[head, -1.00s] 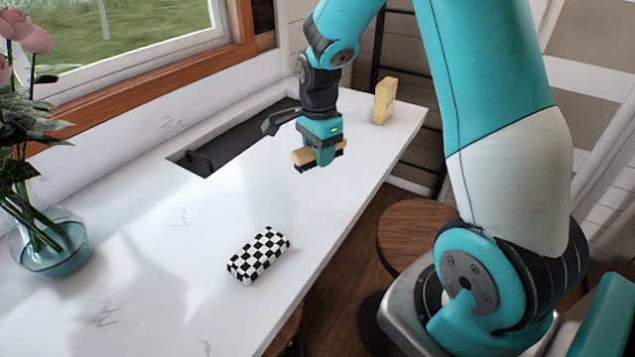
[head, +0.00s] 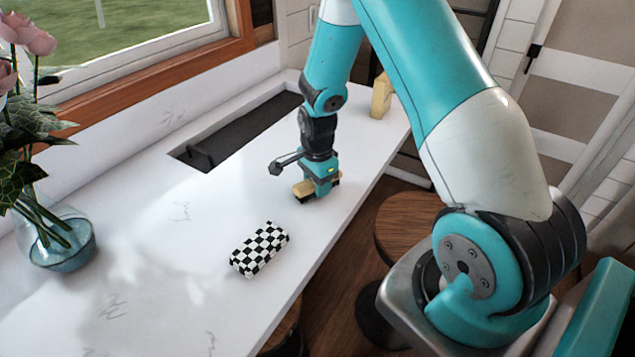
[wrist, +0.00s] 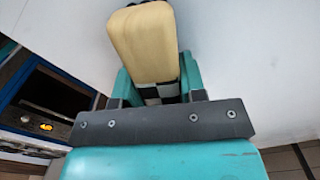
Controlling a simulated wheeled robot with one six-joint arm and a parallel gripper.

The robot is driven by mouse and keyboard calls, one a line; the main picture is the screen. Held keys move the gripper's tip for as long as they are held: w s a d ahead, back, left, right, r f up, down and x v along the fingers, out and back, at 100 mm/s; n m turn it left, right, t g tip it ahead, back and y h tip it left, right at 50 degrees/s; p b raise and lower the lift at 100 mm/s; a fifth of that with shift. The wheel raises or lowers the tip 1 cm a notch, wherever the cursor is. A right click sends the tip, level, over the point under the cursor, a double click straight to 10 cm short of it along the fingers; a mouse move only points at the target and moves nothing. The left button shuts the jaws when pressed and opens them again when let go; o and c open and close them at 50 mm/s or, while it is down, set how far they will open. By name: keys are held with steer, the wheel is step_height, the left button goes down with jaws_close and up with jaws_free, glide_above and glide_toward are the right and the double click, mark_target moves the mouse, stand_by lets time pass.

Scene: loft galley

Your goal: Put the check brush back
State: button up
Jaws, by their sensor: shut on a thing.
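My gripper (head: 319,187) is shut on the check brush (head: 302,189), a tan block with a dark underside in the head view. In the wrist view the brush (wrist: 146,40) shows a tan top and a black-and-white checked part between the fingers. The brush is low over the white counter; I cannot tell whether it touches. A black-and-white checked block (head: 259,249) with rounded edges lies on the counter, nearer the camera and to the left of my gripper, apart from it.
A sunken dark sink (head: 235,135) lies behind and left of my gripper. A yellow block (head: 381,96) stands at the counter's far end. A glass vase (head: 62,245) with pink flowers is at left. The counter (head: 165,255) is bare between vase and checked block.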

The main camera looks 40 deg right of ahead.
mark_target(313, 183)
steer(key=o, duration=0.9)
steer(key=shift+f, duration=0.1)
steer(key=shift+r, duration=0.45)
step_height(313, 183, up, 10)
steer(key=b, duration=0.3)
steer(key=shift+r+b, duration=0.25)
steer(key=shift+b, duration=0.1)
steer(key=s+a+r+n+y, duration=0.1)
steer(key=s+a+r+n, duration=0.35)
steer(key=a+n, duration=0.25)
steer(key=s+a+r+n+y, duration=0.1)
steer(key=s+a+r+n, duration=0.4)
steer(key=a, duration=0.3)
steer(key=s+a+n, duration=0.2)
steer(key=s+n, duration=0.2)
steer(key=s+a+r+n+y, duration=0.1)
steer(key=s+a+n, duration=0.2)
steer(key=s+n, duration=0.1)
steer(key=s+a+r+n+y, duration=0.1)
steer(key=s+a+n, duration=0.1)
steer(key=s+n, duration=0.2)
steer(key=shift+s+a+r+n, duration=0.15)
steer(key=shift+s+n, duration=0.25)
steer(key=shift+n, duration=0.5)
